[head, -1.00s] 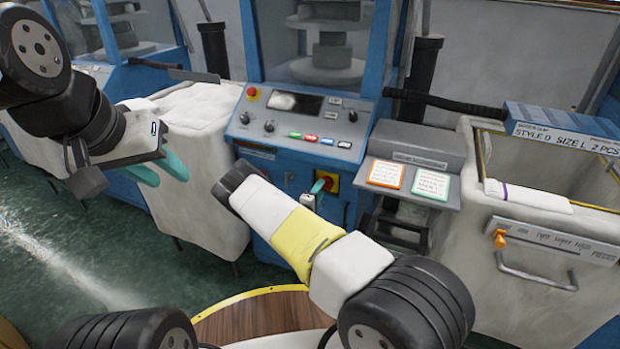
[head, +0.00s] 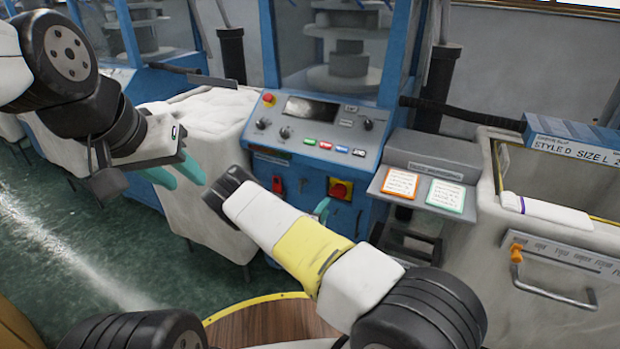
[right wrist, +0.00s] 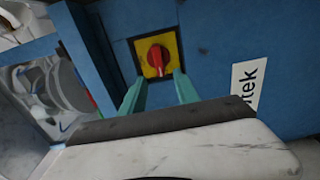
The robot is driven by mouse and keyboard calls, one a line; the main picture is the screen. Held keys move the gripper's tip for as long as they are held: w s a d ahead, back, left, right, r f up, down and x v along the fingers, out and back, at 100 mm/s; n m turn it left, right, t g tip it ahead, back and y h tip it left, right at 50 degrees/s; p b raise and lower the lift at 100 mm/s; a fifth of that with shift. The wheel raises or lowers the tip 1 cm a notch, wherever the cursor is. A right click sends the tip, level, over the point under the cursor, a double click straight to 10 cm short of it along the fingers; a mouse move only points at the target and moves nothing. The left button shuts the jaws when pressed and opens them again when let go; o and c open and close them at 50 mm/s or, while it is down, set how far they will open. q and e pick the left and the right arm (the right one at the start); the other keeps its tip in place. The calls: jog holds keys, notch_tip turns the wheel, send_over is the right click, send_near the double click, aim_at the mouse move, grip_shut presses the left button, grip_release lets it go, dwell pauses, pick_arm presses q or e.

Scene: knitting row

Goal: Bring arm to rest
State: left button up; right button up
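My left gripper (head: 180,180) hangs in front of the white-covered bin at left in the head view. Its two teal fingers are apart with nothing between them. My right gripper (right wrist: 158,77) shows two teal fingers apart in the right wrist view. Beyond their tips is a red rotary knob (right wrist: 157,57) on a yellow plate on the blue machine. In the head view my right arm hides most of that gripper; a teal finger (head: 322,207) shows just below and left of the knob (head: 340,189). I see nothing held, and the fingers look clear of the knob.
The blue machine's control panel (head: 318,130) stands ahead, with a red stop button (head: 268,98). Two cards lie on a grey shelf (head: 412,201) at right. An open bin (head: 545,252) with an orange latch stands further right. Green floor (head: 100,240) is open at left.

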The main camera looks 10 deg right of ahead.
jog(key=w+a+r+m+g+y, duration=0.2)
jog(key=r+m+y, duration=0.15)
jog(key=r, duration=0.35)
jog(key=w+a+r+m+g+y, duration=0.2)
jog(key=r+m+g, duration=0.15)
jog(key=r, duration=0.35)
jog(key=s+a+r+m+y, duration=0.1)
jog(key=s+a+r+y, duration=0.2)
jog(key=r, duration=0.5)
jog(key=s+r+m+y, duration=0.25)
jog(key=s+r, duration=0.25)
jog(key=r, duration=0.3)
jog(key=s+r+g+y, duration=0.2)
jog(key=s+r+y, duration=0.1)
jog(key=s+r, duration=0.95)
jog(key=s+d+h, duration=0.1)
jog(key=s+d, duration=0.1)
jog(key=s, duration=0.8)
jog(key=s+d+g, duration=0.1)
jog(key=s+d, duration=0.1)
jog(key=s, duration=0.8)
jog(key=shift+s+d+r+h, duration=0.15)
jog(key=shift+s+d+h, duration=0.1)
jog(key=shift+d+h, duration=0.15)
